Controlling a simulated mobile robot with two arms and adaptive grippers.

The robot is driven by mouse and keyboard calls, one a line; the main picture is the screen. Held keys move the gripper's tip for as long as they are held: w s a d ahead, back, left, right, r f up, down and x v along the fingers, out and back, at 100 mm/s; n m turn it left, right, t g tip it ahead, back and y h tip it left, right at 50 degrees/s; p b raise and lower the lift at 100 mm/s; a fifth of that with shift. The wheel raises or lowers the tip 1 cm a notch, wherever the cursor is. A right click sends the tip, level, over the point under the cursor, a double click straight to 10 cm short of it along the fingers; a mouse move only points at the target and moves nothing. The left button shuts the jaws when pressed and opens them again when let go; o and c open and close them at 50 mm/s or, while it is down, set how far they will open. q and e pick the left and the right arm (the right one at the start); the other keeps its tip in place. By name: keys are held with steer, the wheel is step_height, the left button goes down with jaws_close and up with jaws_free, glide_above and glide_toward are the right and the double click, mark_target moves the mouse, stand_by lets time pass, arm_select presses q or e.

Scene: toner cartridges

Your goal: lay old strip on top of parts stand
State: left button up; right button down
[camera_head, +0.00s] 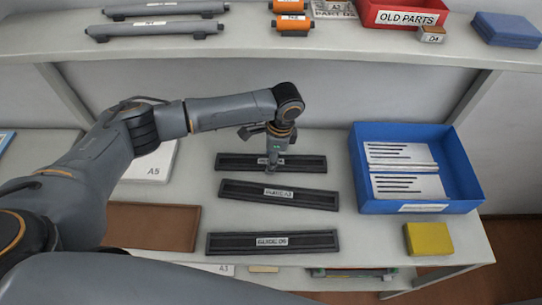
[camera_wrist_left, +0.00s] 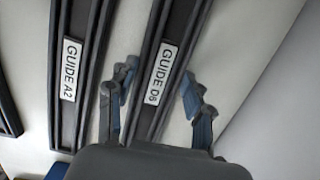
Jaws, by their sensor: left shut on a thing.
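Three dark guide strips lie on the lower shelf. The far strip (camera_head: 312,163) has its label partly hidden by my gripper; in the left wrist view the strip (camera_wrist_left: 178,30) reads GUIDE D5 or D6. My left gripper (camera_head: 271,170) points down at the far strip; in the left wrist view its fingers (camera_wrist_left: 158,92) are on both sides of this strip, shut on it. The middle strip (camera_head: 308,197), labelled GUIDE A2, and the near strip (camera_head: 315,241), labelled GUIDE D6, lie apart nearer me. I cannot tell which thing is the parts stand. My right gripper is out of view.
A blue bin (camera_head: 466,203) with labelled white packs stands right of the strips, with a yellow block (camera_head: 429,239) in front. A brown panel (camera_head: 150,224) and a white A5 item (camera_head: 145,172) lie left. The upper shelf (camera_head: 200,52) holds rollers, orange cartridges and a red OLD PARTS tray (camera_head: 380,14).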

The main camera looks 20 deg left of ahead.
arm_select(q)
steer(key=o, duration=1.2)
steer(key=r, duration=0.5)
steer(key=d+r+b, duration=0.1)
steer(key=r, duration=0.1)
steer(key=shift+w+r, duration=0.15)
steer(key=shift+r, duration=0.2)
